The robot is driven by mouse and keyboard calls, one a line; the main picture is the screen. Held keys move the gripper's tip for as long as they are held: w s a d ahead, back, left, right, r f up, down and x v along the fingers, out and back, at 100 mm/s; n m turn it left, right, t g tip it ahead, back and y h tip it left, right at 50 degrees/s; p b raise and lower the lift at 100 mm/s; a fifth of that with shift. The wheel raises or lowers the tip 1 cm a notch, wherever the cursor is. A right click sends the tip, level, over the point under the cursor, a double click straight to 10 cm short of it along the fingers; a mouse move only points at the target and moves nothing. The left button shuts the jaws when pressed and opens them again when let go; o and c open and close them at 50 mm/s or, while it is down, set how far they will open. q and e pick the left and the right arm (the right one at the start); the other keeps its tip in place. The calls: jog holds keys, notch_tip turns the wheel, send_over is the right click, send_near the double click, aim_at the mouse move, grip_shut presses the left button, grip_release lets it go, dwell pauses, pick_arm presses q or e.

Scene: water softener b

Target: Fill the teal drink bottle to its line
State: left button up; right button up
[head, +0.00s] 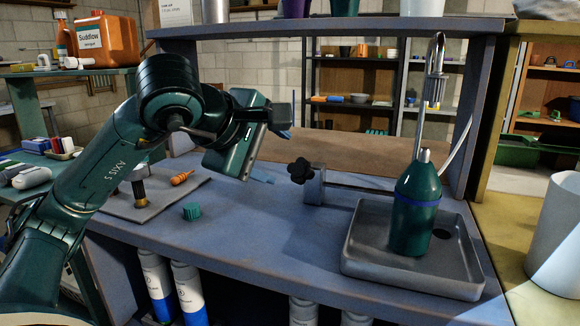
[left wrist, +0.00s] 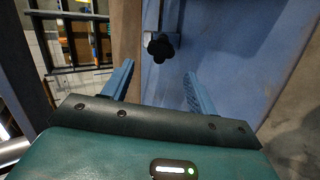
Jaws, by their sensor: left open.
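The teal drink bottle (head: 416,228) stands upright in a grey tray (head: 360,262), with a blue band around its body. A thin metal tube comes down from the curved tap (head: 437,62) to the bottle's neck. I cannot see the water level inside. A black lobed knob (head: 299,171) sits on a valve block left of the tray. My left gripper (head: 276,157) is open and empty, a little left of the knob. In the left wrist view the knob (left wrist: 160,47) shows ahead, between and beyond the blue fingers (left wrist: 157,78), apart from them. My right gripper is not in view.
A white container (head: 556,235) stands at right on the yellowish counter. An upper shelf (head: 330,25) spans above. The bench front middle is clear.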

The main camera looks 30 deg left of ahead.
aim_at(298, 170)
pick_arm(q)
jog(key=b+x, duration=0.1)
jog(key=x, duration=0.7)
jog(key=shift+s+d+f+b, duration=0.1)
jog(key=shift+s+d+b, duration=0.05)
jog(key=shift+b, duration=0.2)
jog(key=shift+c, duration=0.4)
jog(key=c, duration=0.5)
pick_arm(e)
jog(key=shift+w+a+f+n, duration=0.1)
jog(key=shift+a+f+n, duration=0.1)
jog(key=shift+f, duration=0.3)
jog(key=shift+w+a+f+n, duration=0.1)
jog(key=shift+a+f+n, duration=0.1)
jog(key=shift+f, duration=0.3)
